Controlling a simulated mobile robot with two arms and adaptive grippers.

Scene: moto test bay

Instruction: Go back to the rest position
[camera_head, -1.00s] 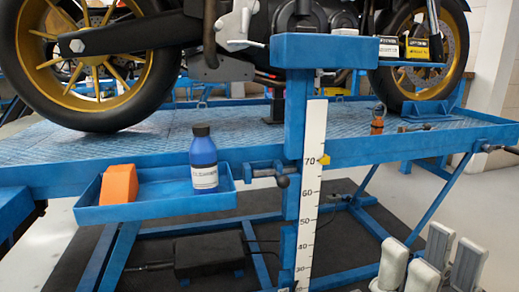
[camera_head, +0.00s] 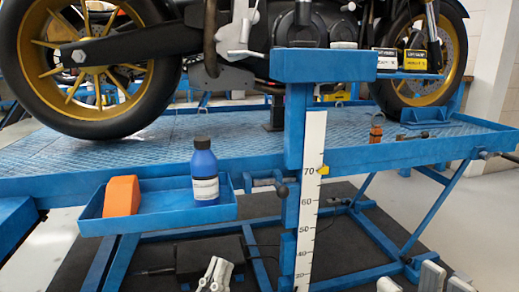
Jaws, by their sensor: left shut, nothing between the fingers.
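My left gripper (camera_head: 215,276) is low in the picture, at the bottom edge left of the middle. Its pale fingers are together and hold nothing. It appears in front of the dark box under the lift, below the blue side tray (camera_head: 160,226), and apart from the tray in the picture. Pale grey blocks at the bottom right appear to be part of my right gripper (camera_head: 425,280). They are cut off by the edge, so its opening cannot be told.
The blue lift (camera_head: 420,150) carries a motorcycle (camera_head: 190,40). The tray holds an orange block (camera_head: 122,196) and a blue bottle (camera_head: 205,172). A blue post with a white scale (camera_head: 308,200) stands in the middle. Small boxes (camera_head: 415,62) sit on a shelf. Floor shows at right.

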